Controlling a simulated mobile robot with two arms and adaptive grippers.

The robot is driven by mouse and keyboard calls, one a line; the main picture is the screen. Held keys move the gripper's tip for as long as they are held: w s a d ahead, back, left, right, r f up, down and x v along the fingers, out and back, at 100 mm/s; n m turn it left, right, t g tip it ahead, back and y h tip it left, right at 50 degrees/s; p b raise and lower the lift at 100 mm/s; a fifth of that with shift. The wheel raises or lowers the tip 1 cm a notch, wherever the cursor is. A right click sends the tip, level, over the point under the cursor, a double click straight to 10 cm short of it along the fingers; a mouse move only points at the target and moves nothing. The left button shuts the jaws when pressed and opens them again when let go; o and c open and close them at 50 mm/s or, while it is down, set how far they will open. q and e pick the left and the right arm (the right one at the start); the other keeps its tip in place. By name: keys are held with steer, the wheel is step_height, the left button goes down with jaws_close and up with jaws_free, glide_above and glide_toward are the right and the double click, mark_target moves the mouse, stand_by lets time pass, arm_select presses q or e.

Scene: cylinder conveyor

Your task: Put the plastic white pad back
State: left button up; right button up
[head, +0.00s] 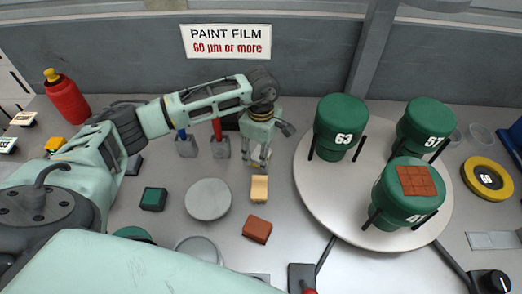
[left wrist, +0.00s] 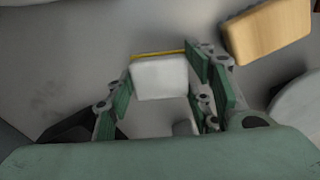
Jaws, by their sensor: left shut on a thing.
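The white pad (left wrist: 160,77) shows in the left wrist view, with a thin yellow edge along its far side. My left gripper (left wrist: 166,85) is shut on it, one finger on each side. In the head view my left gripper (head: 259,160) points down over the grey table, just behind a tan block (head: 259,190). The pad is hard to make out there between the fingers. The tan block also shows in the left wrist view (left wrist: 268,32), to the right of the gripper and apart from it. My right gripper is not in view.
A round turntable (head: 330,205) with green numbered canisters stands to the right. A brown block (head: 257,229), a grey disc (head: 208,199) and a dark green block (head: 153,199) lie in front. Red (head: 218,146) and blue-handled (head: 186,146) items stand left of the gripper.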

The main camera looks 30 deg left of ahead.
arm_select(q)
steer(key=shift+f, duration=0.2)
steer(key=o, duration=1.3)
steer(key=shift+r, duration=0.1)
steer(key=shift+o, duration=0.2)
steer(key=shift+r, duration=0.15)
step_height(320, 180, up, 12)
steer(key=b, duration=0.3)
